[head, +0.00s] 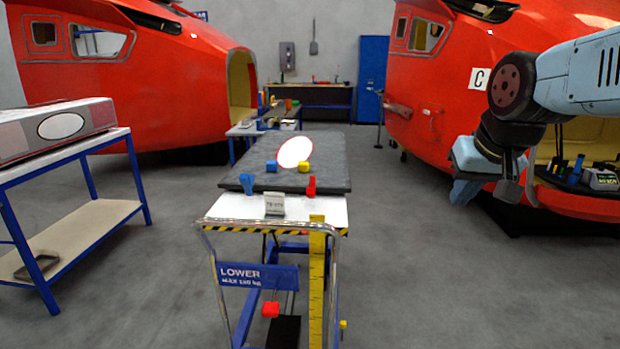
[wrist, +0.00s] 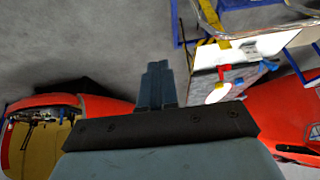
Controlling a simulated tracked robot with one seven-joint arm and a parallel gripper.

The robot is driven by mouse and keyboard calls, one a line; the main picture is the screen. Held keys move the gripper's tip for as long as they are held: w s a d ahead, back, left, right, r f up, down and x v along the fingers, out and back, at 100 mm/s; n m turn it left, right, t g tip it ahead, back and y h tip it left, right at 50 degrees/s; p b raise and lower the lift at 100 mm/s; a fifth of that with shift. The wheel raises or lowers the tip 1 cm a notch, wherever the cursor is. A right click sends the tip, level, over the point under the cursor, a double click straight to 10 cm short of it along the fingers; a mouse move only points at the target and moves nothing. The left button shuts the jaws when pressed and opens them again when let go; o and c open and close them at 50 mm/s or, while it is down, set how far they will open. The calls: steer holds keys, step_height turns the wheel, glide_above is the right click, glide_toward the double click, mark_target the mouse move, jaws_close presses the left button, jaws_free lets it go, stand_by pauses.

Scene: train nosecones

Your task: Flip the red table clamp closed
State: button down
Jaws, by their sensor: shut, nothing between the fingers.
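The red table clamp (head: 311,185) stands upright at the front edge of the dark slab (head: 215,184) on the lift table, on its right side. It also shows small and red in the wrist view (wrist: 222,71). My gripper (head: 464,192) hangs at the right in the head view, well to the right of the table and clear of the clamp. In the wrist view its fingers (wrist: 157,66) are together with nothing between them. The clamp is too small to tell how its lever sits.
A blue clamp (head: 247,184) stands at the slab's front left. A blue block (head: 271,166), a yellow block (head: 304,166) and a white oval (head: 295,152) are on the slab. Red nosecones flank the aisle. A blue-framed bench (head: 100,145) stands left. Floor right of the table is clear.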

mark_target(312, 181)
steer(key=w+a, duration=0.4)
steer(key=w, duration=0.8)
steer(key=w+a, duration=0.5)
steer(key=w, duration=0.7)
steer(key=w+a+f+t, duration=0.1)
steer(key=w+a+f, duration=0.3)
steer(key=w+a, duration=0.5)
steer(key=w+a+f, duration=0.5)
steer(key=w+a, duration=0.4)
steer(key=a, duration=0.1)
steer(key=shift+t+h, duration=0.4)
steer(key=x, duration=1.3)
steer(key=shift+w+r, duration=0.3)
steer(key=shift+w+f, duration=0.3)
steer(key=shift+w, duration=0.15)
